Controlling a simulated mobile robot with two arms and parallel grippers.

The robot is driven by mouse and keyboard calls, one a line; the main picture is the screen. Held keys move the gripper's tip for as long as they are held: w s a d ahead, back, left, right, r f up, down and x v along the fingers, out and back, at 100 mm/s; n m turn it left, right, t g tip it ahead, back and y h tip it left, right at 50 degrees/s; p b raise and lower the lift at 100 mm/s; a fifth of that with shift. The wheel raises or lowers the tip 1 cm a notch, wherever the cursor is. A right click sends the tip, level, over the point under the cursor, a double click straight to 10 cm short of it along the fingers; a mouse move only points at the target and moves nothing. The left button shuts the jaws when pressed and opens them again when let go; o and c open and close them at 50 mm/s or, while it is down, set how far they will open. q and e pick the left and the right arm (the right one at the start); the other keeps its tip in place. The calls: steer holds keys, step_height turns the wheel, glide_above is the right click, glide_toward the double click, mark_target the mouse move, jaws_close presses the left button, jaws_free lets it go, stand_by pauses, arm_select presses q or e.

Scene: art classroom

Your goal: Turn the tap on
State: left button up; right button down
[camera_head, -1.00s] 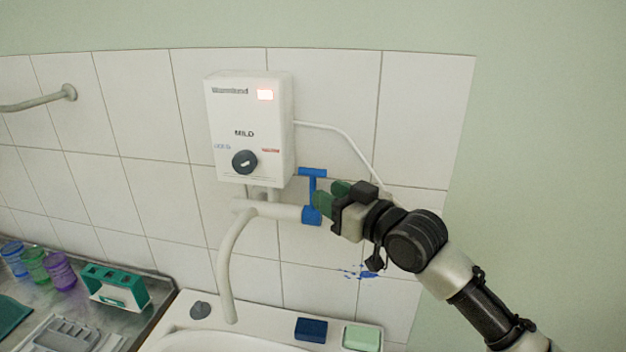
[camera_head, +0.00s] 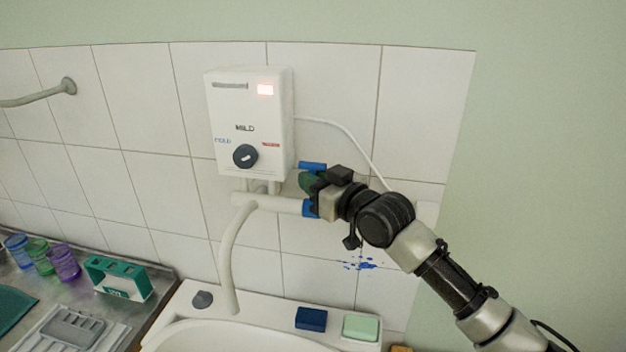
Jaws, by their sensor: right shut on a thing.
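The tap's blue handle (camera_head: 313,166) stands at the right end of the white pipe (camera_head: 280,204) below the water heater (camera_head: 247,125). Its top bar and blue base show; the stem between them is hidden by my gripper. My right gripper (camera_head: 308,183) is at the handle, its green fingers shut on the stem region, just under the top bar. The white spout (camera_head: 229,260) curves down over the sink (camera_head: 215,338). I see no water at its end. My left gripper is not in view.
A blue block (camera_head: 311,319) and a green soap-like block (camera_head: 360,327) lie on the sink's back rim. Colored cups (camera_head: 63,262) and a teal holder (camera_head: 118,279) stand on the metal counter at left. A white cable (camera_head: 350,143) runs down the tiled wall.

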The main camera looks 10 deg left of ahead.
steer(key=shift+f+b, duration=0.2)
steer(key=shift+b, duration=0.15)
steer(key=s+n+b, duration=0.1)
steer(key=b, duration=0.1)
steer(key=n+y+b, duration=0.1)
steer(key=n+b, duration=0.1)
steer(key=shift+s+f+t+y+b, duration=0.3)
steer(key=shift+s+t+b, duration=0.1)
steer(key=shift+s+r+n, duration=0.15)
steer(key=shift+r+n, duration=0.05)
steer(key=shift+n, duration=0.1)
steer(key=c, duration=1.2)
jaws_free()
steer(key=shift+o, duration=0.2)
steer(key=shift+d+y, duration=0.1)
steer(key=shift+y, duration=0.2)
